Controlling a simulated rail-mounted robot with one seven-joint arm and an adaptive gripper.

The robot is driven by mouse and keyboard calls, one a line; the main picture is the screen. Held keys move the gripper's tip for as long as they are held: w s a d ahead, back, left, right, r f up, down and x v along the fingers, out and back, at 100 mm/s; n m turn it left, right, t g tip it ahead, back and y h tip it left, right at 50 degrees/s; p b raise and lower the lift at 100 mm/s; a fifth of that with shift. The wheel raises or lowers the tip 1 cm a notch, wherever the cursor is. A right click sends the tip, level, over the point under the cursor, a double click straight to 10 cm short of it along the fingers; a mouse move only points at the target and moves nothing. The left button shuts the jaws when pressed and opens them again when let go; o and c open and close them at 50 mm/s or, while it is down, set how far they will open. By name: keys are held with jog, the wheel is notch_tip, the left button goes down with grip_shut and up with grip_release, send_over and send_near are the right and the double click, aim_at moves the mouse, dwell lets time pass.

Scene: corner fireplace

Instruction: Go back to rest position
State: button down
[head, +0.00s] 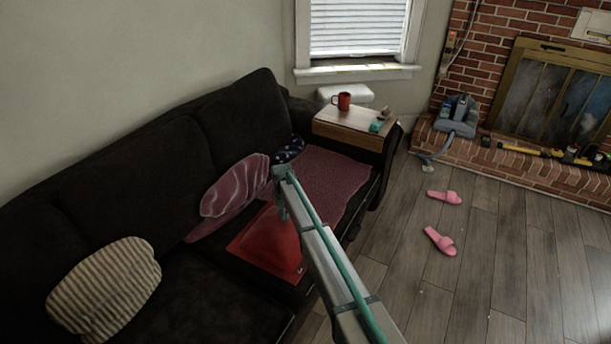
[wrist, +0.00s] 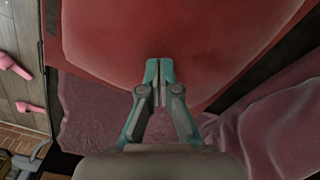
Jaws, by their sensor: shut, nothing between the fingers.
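My gripper (wrist: 160,85) shows in the wrist view with its two teal fingertips together and nothing between them. Beneath or beyond it lies a red cushion-like item (wrist: 165,30) that fills much of that view; whether the fingertips touch it I cannot tell. In the head view my arm reaches from the bottom over the dark sofa (head: 130,155), and its far end is above the seat beside the red item (head: 266,244). The fingertips are not clear in the head view.
A mauve pillow (head: 236,187), a striped pillow (head: 105,290) and a mauve blanket (head: 335,180) lie on the sofa. A red mug (head: 341,101) and a teal item (head: 377,125) stand on the wooden armrest tray (head: 345,128). Pink slippers (head: 440,240) lie on the otherwise open floor.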

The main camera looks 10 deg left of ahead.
jog(key=s+d, duration=0.4)
jog(key=d, duration=0.5)
jog(key=s+d, duration=0.3)
jog(key=d, duration=0.5)
jog(key=s+d+r+m, duration=0.1)
jog(key=s+d+r, duration=0.1)
jog(key=s+d, duration=1.25)
jog(key=s+d+r+m, duration=0.2)
jog(key=s+d, duration=1.2)
jog(key=d, duration=0.1)
jog(key=s+f+g, duration=0.3)
jog(key=s+f, duration=0.6)
jog(key=s, duration=0.5)
jog(key=s+f+g, duration=0.3)
jog(key=s+f, duration=0.7)
jog(key=s, duration=0.4)
jog(key=shift+s+g, duration=0.35)
jog(key=shift+g, duration=0.05)
